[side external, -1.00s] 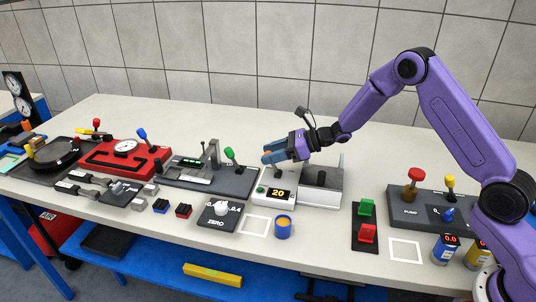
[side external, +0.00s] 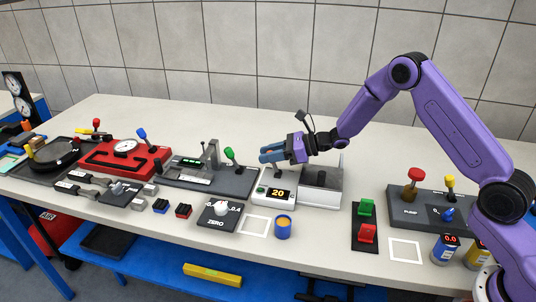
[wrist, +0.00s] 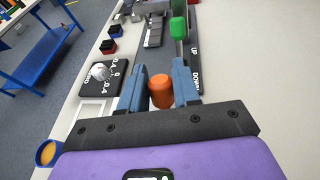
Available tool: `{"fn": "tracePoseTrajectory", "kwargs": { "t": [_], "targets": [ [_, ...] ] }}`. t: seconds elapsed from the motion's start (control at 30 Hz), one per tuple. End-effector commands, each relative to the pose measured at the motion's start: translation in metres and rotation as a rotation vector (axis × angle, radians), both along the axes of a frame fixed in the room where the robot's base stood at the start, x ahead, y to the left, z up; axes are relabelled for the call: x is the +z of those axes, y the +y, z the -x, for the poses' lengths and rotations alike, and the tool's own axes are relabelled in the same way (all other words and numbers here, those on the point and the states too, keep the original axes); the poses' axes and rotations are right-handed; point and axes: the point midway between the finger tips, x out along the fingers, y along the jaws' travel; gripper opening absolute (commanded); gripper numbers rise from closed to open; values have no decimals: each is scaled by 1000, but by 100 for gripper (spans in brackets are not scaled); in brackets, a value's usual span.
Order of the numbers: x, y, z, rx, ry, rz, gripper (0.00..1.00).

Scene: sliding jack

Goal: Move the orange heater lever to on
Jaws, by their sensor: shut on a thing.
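The orange heater lever's knob (wrist: 161,91) shows in the wrist view between the two blue fingers of my gripper (wrist: 157,82), which is shut on it. In the side view my gripper (side external: 268,154) points left over the white heater unit (side external: 292,203), which has a small display reading 20. The fingers hide the orange knob there. The lever's lower end and its on and off marks cannot be made out.
A dark base with a green-knobbed lever (side external: 229,153) stands just left of the heater, close to my fingertips. An orange-topped blue cup (side external: 283,228) and a switch plate with green and red blocks (side external: 366,222) stand in front. The bench behind is clear.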

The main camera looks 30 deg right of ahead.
Motion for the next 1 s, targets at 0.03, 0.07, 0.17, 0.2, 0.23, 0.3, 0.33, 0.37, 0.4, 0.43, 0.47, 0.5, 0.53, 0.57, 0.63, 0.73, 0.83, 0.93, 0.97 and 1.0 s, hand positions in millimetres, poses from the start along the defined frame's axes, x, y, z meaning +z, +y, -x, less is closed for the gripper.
{"fn": "tracePoseTrajectory", "kwargs": {
  "t": [0.03, 0.07, 0.17, 0.2, 0.23, 0.3, 0.33, 0.37, 0.4, 0.43, 0.47, 0.5, 0.53, 0.57, 0.63, 0.73, 0.83, 0.93, 0.97, 1.0],
  "targets": [
    [-1, -1, 2, 0, -9, -13, 0],
    [-1, -1, 2, 0, -16, -19, 0],
    [0, -2, 3, -1, -32, -31, 0],
    [1, -2, 3, -1, -35, -33, 0],
    [1, -2, 3, -2, -36, -33, 0],
    [1, -2, 3, -2, -36, -33, 0],
    [1, -2, 3, -2, -35, -32, 0],
    [1, -2, 3, -2, -35, -32, 0],
    [1, -2, 3, -2, -35, -32, 0],
    [1, -2, 3, -2, -35, -32, 0],
    [1, -2, 3, -2, -35, -32, 38],
    [1, -2, 3, -2, -35, -32, 50],
    [1, -2, 3, -2, -35, -32, 50],
    [1, -2, 3, -2, -35, -32, 50],
    [1, -2, 3, -2, -35, -32, 50],
    [1, -3, 3, -3, -36, -32, 50],
    [1, -4, 3, -3, -36, -32, 50],
    [4, -10, 7, -4, -36, -32, 50],
    [5, -13, 8, -5, -37, -33, 50],
    [6, -17, 11, -6, -35, -32, 50]
  ]
}}
